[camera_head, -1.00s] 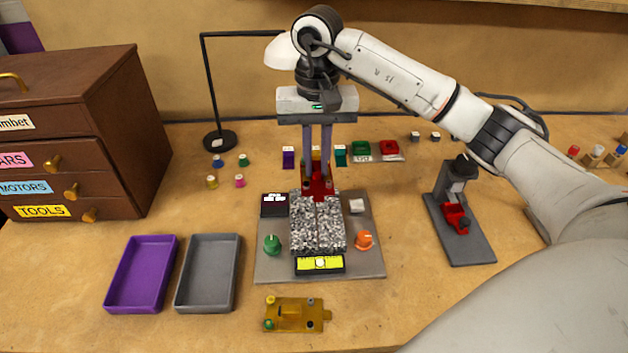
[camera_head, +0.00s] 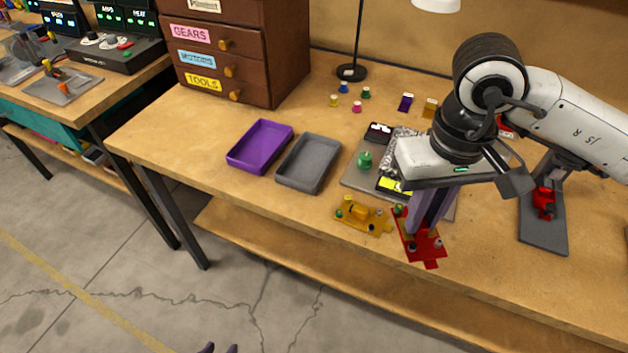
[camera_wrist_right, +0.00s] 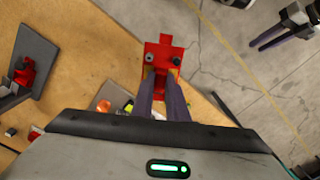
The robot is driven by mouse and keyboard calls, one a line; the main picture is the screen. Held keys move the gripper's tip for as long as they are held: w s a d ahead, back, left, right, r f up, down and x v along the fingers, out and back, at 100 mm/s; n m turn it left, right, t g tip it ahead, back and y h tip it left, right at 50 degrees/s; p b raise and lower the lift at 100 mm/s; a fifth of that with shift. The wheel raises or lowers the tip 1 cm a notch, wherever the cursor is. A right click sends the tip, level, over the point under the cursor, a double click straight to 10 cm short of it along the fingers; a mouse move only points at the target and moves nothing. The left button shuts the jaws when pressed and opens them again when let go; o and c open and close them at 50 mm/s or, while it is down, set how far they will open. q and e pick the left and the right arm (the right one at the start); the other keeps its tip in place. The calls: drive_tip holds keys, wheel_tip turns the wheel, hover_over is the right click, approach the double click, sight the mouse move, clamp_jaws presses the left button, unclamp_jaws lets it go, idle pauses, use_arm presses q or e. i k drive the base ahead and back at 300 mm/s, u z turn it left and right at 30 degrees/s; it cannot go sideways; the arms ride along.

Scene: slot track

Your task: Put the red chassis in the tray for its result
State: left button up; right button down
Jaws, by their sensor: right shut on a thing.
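The red chassis (camera_head: 419,246) is held by my right gripper (camera_head: 424,228), near the front edge of the table. It also shows in the right wrist view (camera_wrist_right: 163,58), between the fingertips (camera_wrist_right: 162,82), with small knobs on its plate. The purple tray (camera_head: 260,146) and the grey tray (camera_head: 309,162) lie side by side to the left of it, both empty.
A yellow chassis (camera_head: 362,215) lies on the table between the trays and my right gripper. The test plate (camera_head: 358,178) with a green knob (camera_head: 365,160) is partly hidden by my right arm. A drawer cabinet (camera_head: 235,55) stands behind the trays. A grey stand (camera_head: 545,230) is at right.

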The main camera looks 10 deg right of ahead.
sight(309, 164)
drive_tip(key=u, duration=1.5)
drive_tip(key=i, duration=1)
drive_tip(key=z, duration=2.05)
